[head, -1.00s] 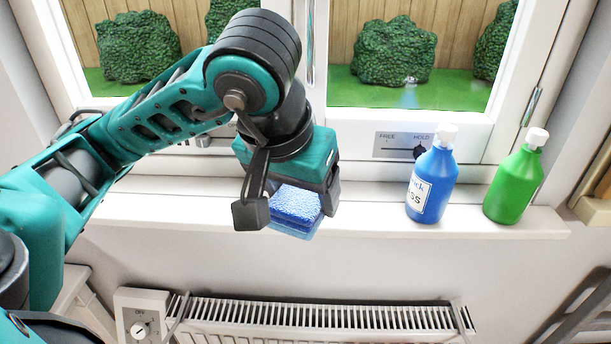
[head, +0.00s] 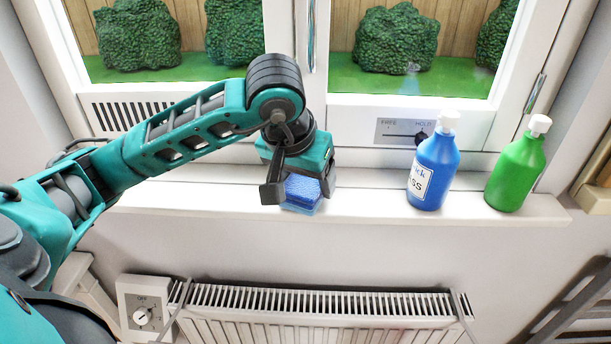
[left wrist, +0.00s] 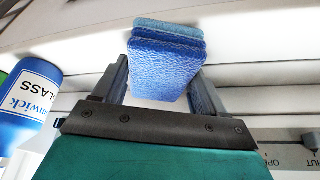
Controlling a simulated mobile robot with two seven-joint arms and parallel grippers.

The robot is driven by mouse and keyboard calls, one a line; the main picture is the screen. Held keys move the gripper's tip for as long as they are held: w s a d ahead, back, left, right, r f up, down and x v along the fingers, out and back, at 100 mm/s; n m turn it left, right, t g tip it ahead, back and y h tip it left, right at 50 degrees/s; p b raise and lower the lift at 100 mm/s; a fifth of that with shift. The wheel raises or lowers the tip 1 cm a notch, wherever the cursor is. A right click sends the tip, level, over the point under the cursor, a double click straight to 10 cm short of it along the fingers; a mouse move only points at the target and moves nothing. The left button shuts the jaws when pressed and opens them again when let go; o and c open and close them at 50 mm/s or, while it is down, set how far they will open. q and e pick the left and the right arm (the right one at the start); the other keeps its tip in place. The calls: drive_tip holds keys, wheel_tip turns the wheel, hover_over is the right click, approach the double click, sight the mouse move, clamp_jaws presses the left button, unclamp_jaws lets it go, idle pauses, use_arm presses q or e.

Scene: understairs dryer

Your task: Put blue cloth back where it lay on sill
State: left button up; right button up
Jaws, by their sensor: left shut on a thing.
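The blue cloth (head: 302,190) is a folded, layered block with a textured top. My left gripper (head: 299,190) is shut on it, with one finger on each side. In the head view the cloth is at the window sill (head: 385,203), left of the blue bottle; I cannot tell whether it touches the sill. In the left wrist view the cloth (left wrist: 166,66) sits between the two fingers (left wrist: 162,88), its lighter blue layer at the far end. My right gripper is not in view.
A blue bottle (head: 433,172) with a white cap and label stands on the sill, with a green bottle (head: 515,172) to its right. A radiator (head: 320,310) is below. A sliding latch plate (head: 402,133) is on the window frame. The sill between cloth and blue bottle is clear.

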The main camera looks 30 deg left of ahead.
use_arm(q)
drive_tip(key=shift+f, duration=0.15)
drive_tip(key=shift+f, duration=0.15)
drive_tip(key=o, duration=1)
drive_tip(key=shift+r, duration=0.45)
drive_tip(key=p+v, duration=0.1)
drive_tip(key=v, duration=1)
drive_tip(key=shift+s+r, duration=0.15)
drive_tip(key=shift+r, duration=0.1)
